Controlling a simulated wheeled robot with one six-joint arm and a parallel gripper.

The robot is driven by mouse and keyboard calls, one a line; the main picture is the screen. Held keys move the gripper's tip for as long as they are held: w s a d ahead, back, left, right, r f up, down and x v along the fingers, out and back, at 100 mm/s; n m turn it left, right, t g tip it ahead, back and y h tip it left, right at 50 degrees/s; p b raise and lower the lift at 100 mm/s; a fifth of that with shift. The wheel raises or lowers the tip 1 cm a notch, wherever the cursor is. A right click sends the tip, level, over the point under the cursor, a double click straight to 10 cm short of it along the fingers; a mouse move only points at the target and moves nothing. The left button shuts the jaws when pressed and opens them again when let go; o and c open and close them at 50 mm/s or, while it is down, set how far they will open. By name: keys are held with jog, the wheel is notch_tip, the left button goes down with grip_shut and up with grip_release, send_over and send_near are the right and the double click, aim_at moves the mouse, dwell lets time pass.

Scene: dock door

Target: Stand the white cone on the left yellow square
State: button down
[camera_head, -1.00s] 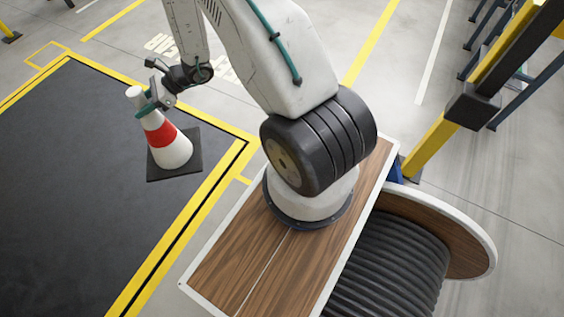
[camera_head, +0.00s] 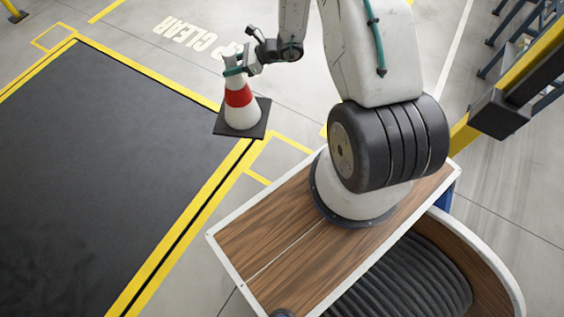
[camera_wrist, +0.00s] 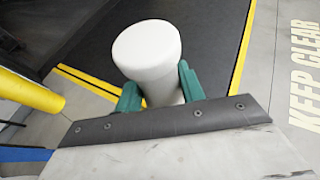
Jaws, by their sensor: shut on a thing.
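The white cone (camera_head: 240,113) has a red band and a dark square base. My gripper (camera_head: 234,70) is shut on it near its top, and the cone hangs upright. In the wrist view the cone's white top (camera_wrist: 148,50) sits between the green fingers of my gripper (camera_wrist: 155,95). In the head view the cone appears over the yellow border of the dark mat, near its right corner. The left yellow square (camera_head: 48,30) is an outline on the floor at the mat's far left corner. Another yellow outline (camera_head: 258,178), partly hidden by my body, lies beside the mat's right corner.
The dark mat (camera_head: 90,160) with a yellow border fills the left and is bare. White floor lettering (camera_head: 185,33) lies beyond it. A yellow post (camera_head: 530,60) and blue racking stand at the right. Grey floor is open at the back.

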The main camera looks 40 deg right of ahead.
jog(key=s+d+f+m+t+h, duration=0.1)
jog(key=s+d+f, duration=0.4)
jog(key=d+f, duration=0.4)
jog(key=s+d+f+m+t+h, duration=0.1)
jog(key=s+d+f, duration=0.45)
jog(key=f, duration=0.55)
jog(key=s+f+m+t+h, duration=0.2)
jog(key=s+f+m, duration=0.1)
jog(key=s+f, duration=1.55)
jog(key=w+f, duration=0.3)
jog(key=w, duration=0.5)
jog(key=w+a+f, duration=0.1)
jog(key=w+f, duration=0.2)
jog(key=w, duration=0.6)
jog(key=shift+w+f, duration=0.25)
jog(key=shift+f, duration=0.05)
jog(key=c, duration=0.9)
grip_release()
jog(key=shift+o, duration=0.2)
